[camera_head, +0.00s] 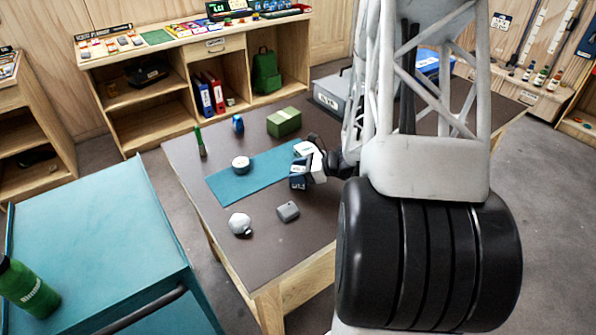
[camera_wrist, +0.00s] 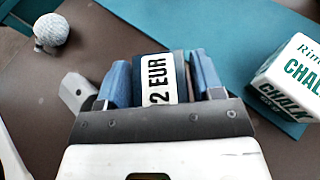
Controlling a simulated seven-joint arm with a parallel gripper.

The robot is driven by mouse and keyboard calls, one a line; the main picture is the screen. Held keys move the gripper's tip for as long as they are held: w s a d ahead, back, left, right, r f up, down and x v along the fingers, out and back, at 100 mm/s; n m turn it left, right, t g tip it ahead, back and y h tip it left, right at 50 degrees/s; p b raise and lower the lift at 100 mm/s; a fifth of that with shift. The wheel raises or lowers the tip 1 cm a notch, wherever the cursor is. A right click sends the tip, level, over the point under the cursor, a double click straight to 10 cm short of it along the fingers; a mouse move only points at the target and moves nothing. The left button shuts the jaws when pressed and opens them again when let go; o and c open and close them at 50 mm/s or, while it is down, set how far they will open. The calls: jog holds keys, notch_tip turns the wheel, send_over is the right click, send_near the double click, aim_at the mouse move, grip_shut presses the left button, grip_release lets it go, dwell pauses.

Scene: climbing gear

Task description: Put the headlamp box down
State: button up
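The headlamp box, a dark blue box with a white label, shows in the head view (camera_head: 298,178) at the right end of the teal mat (camera_head: 235,184). In the wrist view the box (camera_wrist: 148,66) sits between both fingers, with "2 EUR" readable on its label. My gripper (camera_head: 308,171) is shut on it; the fingers also show in the wrist view (camera_wrist: 163,75). The box's lower part is hidden, and I cannot tell whether it touches the table or hangs above it.
A white chalk box (camera_wrist: 292,75) stands close to the right of my gripper in the wrist view. A white ball (camera_head: 240,223) and a small grey block (camera_head: 288,211) lie near the table's front. A green box (camera_head: 284,122) stands farther back.

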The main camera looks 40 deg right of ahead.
jog(key=shift+o, duration=1)
jog(key=shift+r, duration=0.2)
jog(key=v, duration=1.2)
jog(key=shift+f, duration=0.1)
jog(key=s+a+r+n+g+h, duration=0.15)
jog(key=a+r+n+g, duration=0.35)
jog(key=a, duration=0.6)
jog(key=s+a+r+n+g, duration=0.2)
jog(key=a+r+n+g, duration=0.1)
jog(key=a+r+n, duration=0.65)
jog(key=s+a+r+n+h, duration=0.4)
jog(key=s+a+n, duration=0.2)
jog(key=s, duration=0.1)
jog(key=s+a+r+n+t+h, duration=0.1)
jog(key=s+a+r+n+h, duration=0.3)
jog(key=s+a+n, duration=0.2)
jog(key=shift+s+a, duration=0.5)
jog(key=shift+a, duration=0.3)
